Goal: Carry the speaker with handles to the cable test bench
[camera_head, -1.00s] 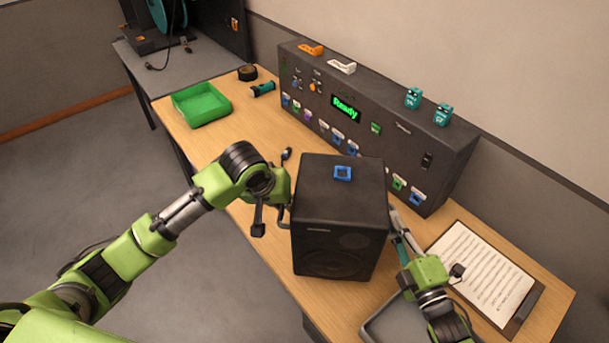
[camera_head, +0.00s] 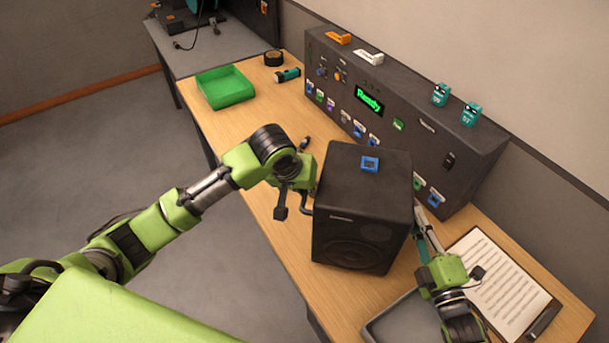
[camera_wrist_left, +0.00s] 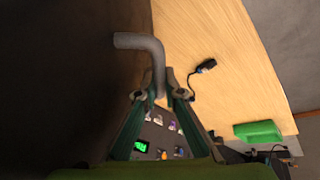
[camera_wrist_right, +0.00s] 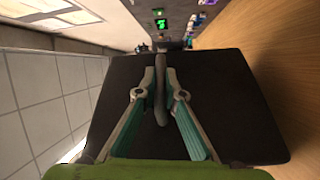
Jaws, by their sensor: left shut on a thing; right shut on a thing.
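The speaker with handles (camera_head: 362,235) is a black box with a small blue square frame (camera_head: 370,164) on top. It is upright over the wooden bench (camera_head: 270,235); I cannot tell whether it touches the top. My left gripper (camera_wrist_left: 173,84) is shut on the grey bent handle (camera_wrist_left: 140,41) on the speaker's left side. My right gripper (camera_wrist_right: 161,82) is shut on the other handle (camera_wrist_right: 160,105), on the right side. In the head view the right fingers are partly hidden by the speaker. No label in view names the cable test bench.
A dark console (camera_head: 405,120) with a green "Ready" display stands along the wall behind the speaker. A green tray (camera_head: 225,87), a flashlight (camera_head: 287,75) and black tape (camera_head: 273,58) lie farther left. A clipboard (camera_head: 500,285) and grey tray (camera_head: 395,325) are at right. A grey table (camera_head: 200,45) adjoins beyond.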

